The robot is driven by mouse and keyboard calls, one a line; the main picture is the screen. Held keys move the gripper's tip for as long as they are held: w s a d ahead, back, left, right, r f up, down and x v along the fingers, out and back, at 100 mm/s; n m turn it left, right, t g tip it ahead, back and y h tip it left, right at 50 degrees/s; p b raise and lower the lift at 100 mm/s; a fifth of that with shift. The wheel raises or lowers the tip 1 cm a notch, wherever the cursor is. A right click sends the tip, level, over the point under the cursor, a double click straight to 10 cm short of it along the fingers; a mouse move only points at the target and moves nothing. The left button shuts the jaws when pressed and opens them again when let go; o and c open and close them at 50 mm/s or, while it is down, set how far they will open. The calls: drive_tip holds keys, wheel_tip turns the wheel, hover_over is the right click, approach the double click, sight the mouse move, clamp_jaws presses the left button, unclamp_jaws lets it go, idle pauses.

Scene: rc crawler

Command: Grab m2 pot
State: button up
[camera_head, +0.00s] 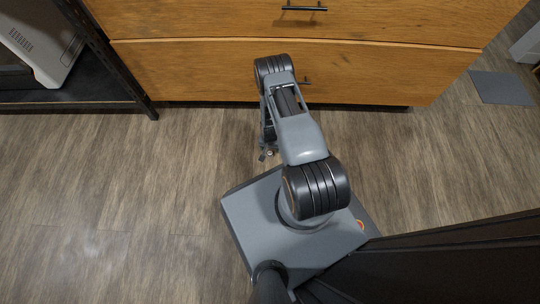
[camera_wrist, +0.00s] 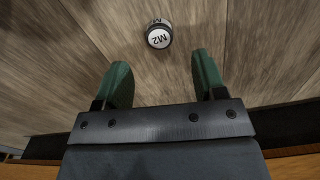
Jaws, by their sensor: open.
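In the head view my gripper (camera_head: 267,152) points down near the floor, partly hidden by my arm. I cannot clearly make out the pot there.
A wooden drawer cabinet (camera_head: 190,70) with dark handles stands just behind my arm. A dark shelf rack (camera_head: 125,75) holding a pale appliance (camera_head: 40,40) is at the left. A dark panel (camera_head: 440,262) is at lower right. The floor (camera_head: 110,190) at left is clear.

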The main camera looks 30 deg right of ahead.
sight(270, 153)
drive_tip(key=shift+f+b, duration=1.35)
drive_tip(key=shift+f, duration=1.5)
drive_tip(key=shift+c, duration=0.3)
drive_tip(key=c, duration=0.9)
drive_tip(key=shift+c, duration=0.2)
